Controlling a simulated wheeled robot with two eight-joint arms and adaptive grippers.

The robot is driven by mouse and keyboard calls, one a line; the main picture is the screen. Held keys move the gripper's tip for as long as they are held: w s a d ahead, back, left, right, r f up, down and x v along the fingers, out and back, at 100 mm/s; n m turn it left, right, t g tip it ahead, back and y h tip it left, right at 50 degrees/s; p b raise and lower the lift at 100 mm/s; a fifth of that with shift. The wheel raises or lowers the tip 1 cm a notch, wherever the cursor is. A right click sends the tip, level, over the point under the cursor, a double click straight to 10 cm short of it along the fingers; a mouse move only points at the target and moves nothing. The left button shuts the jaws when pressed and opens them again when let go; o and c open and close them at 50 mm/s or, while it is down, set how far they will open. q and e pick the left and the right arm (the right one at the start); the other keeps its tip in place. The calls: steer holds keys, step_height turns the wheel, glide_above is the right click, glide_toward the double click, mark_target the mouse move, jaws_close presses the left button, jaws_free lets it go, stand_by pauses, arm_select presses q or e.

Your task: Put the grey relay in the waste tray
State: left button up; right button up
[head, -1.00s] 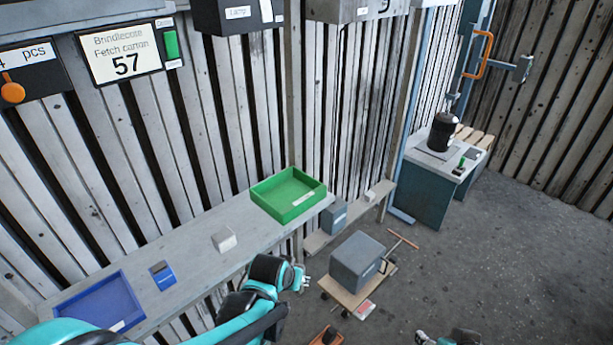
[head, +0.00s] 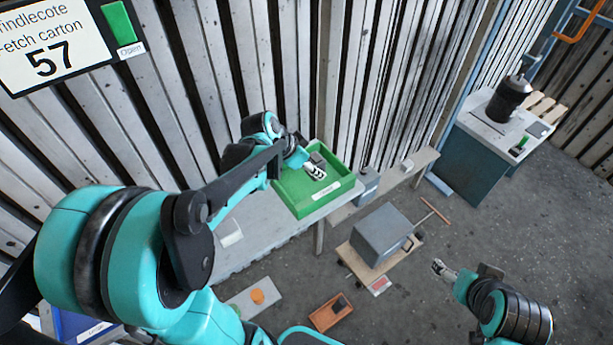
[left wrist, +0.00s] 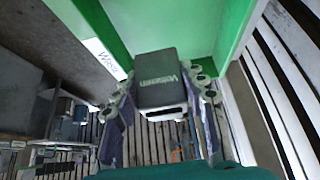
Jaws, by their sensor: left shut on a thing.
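The grey relay (left wrist: 159,80), a dark grey block with pale lettering, sits between the two fingers of my left gripper (left wrist: 160,105) in the left wrist view. The gripper is shut on it. In the head view the left gripper (head: 316,170) is over the green tray (head: 345,187), with the relay (head: 318,158) showing small beside the fingers. My right gripper (head: 440,268) is over the floor at right, too small to judge.
A white block (head: 229,232) stands on the bench left of the green tray. A blue tray (head: 75,325) is partly hidden at lower left. A grey box (head: 381,235) sits on a low cart. The plank wall (head: 390,90) is close behind the tray.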

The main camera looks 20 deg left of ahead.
arm_select(q)
steer(key=shift+w+a+f, duration=0.2)
steer(key=shift+a+f, duration=0.2)
steer(key=shift+a, duration=0.2)
steer(key=shift+w+a+f, duration=0.2)
steer(key=shift+a+f, duration=0.2)
steer(key=shift+a, duration=0.15)
steer(key=shift+f+b, duration=1)
steer(key=shift+f, duration=0.95)
steer(key=shift+f, duration=0.1)
steer(key=o, duration=1.2)
